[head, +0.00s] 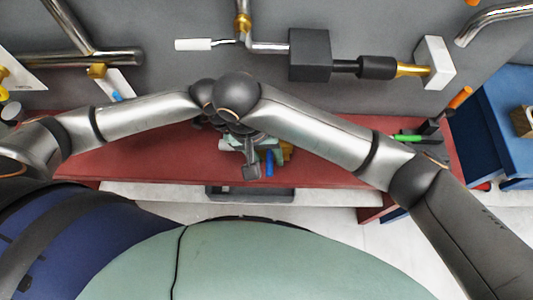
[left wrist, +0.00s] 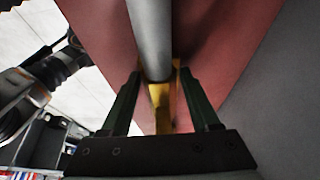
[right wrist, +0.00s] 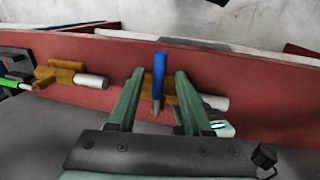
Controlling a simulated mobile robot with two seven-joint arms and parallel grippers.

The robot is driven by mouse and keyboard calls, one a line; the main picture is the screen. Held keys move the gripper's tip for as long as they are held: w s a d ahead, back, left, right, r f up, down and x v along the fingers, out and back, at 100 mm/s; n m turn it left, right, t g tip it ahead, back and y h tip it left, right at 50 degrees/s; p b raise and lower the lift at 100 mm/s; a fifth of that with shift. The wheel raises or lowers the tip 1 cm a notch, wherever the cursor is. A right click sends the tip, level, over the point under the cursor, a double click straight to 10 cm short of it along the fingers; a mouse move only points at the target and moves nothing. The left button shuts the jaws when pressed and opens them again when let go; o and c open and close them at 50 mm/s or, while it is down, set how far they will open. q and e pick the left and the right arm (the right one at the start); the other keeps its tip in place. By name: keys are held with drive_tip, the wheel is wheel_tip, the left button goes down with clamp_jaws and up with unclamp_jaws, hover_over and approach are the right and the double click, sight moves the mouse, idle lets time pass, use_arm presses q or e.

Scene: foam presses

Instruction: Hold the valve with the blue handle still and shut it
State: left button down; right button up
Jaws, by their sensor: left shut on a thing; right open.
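The valve has a blue handle (right wrist: 159,75) and a brass body (right wrist: 171,88) on a pale pipe at the red board. In the head view the blue handle (head: 268,162) shows just below where my arms meet. My left gripper (left wrist: 160,76) is shut on the brass body (left wrist: 160,104), with the grey pipe rising from it in the left wrist view. My right gripper (right wrist: 158,77) is open, its green fingers on either side of the blue handle with gaps. The arms hide much of the valve in the head view.
Another brass valve (right wrist: 62,75) with a green handle (right wrist: 14,83) sits along the red board (right wrist: 250,75). Above in the head view are a dark block (head: 310,54) and metal pipes (head: 110,58). A blue cabinet (head: 500,120) stands at the right.

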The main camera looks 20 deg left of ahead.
wheel_tip(320, 180, up, 12)
drive_tip(key=a, duration=0.2)
drive_tip(key=shift+s, duration=0.3)
drive_tip(key=shift+a+f, duration=0.1)
use_arm(q)
drive_tip(key=shift+c, duration=0.2)
unclamp_jaws()
idle(0.4)
